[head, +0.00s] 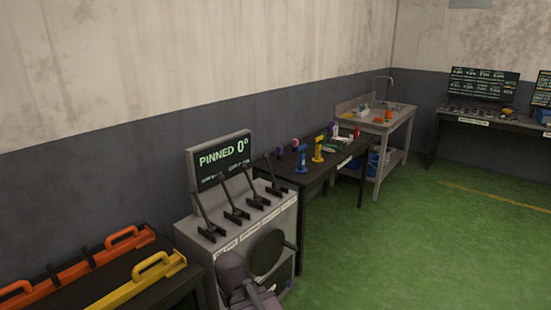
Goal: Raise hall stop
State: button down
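A grey lever console (285,218) stands against the wall, left of centre. Several levers rise from dark bases on its top, including the leftmost lever (203,210) and the rightmost lever (270,170). All lean up toward the back. White labels (226,249) run along the front edge, too small to read, so I cannot tell which lever is the hall stop. A screen (222,160) behind them reads "PINNED 0°", with smaller unreadable text below. My gripper (268,294) is low in front of the console, apart from the levers. Its fingers are too small and dark to judge.
A dark table (92,295) at left holds an orange bar (75,272) and a yellow bar (135,285) with handles. Right of the console are a tool table (318,172), a sink bench (403,118) and a monitor desk (500,124). The green floor (420,240) is clear at right.

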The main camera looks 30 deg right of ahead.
aim_at(265, 156)
jog(key=i, duration=0.9)
jog(key=u, duration=0.05)
